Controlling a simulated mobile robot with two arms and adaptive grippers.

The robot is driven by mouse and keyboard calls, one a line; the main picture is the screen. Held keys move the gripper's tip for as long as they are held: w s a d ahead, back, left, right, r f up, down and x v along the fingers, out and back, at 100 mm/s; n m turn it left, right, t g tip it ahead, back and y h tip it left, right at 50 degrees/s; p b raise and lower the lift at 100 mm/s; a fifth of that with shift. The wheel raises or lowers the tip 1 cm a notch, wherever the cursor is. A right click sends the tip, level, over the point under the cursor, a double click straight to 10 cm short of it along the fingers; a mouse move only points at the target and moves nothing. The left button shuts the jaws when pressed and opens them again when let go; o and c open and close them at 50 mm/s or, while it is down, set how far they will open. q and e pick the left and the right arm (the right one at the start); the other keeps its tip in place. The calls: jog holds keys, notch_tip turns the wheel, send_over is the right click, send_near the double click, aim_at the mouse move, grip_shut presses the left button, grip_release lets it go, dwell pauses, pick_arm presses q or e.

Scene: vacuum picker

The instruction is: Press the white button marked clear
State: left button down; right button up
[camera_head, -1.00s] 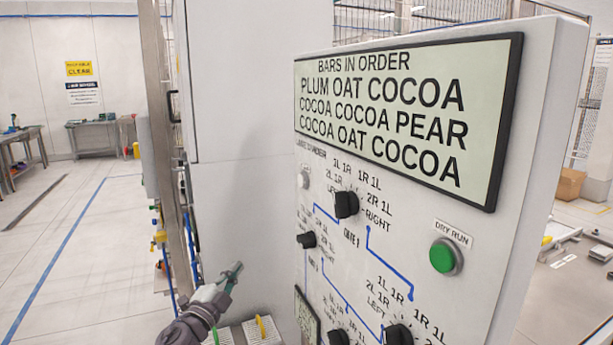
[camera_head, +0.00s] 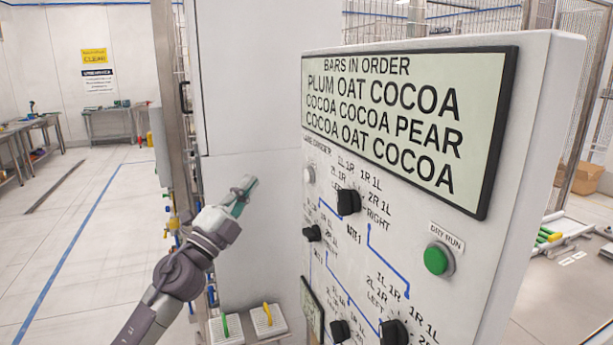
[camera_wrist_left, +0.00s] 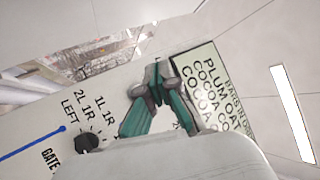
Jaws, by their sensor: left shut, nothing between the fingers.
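A small round white button (camera_head: 309,174) sits on the upper left of the upright control panel (camera_head: 290,62), below the display; no "clear" marking on it is legible. My left gripper (camera_head: 243,192) is shut and empty, raised left of the panel and apart from the button, pointing up and to the right. In the left wrist view my left gripper (camera_wrist_left: 155,88) shows in front of the panel and its display (camera_wrist_left: 208,58); the white button cannot be made out there. My right gripper is not in view.
Black knobs stick out of the panel: one (camera_head: 348,202) right of the white button, one (camera_head: 312,233) below it. A green button (camera_head: 438,259) marked DRY RUN is at the right.

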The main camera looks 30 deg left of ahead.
aim_at(308, 175)
pick_arm(q)
jog(key=w+d+p, duration=0.1)
jog(key=w+d, duration=0.4)
jog(key=w, duration=0.1)
jog(key=shift+w+d, duration=0.4)
dwell(0.8)
dwell(0.6)
jog(key=shift+w+d, duration=0.25)
jog(key=shift+w, duration=0.05)
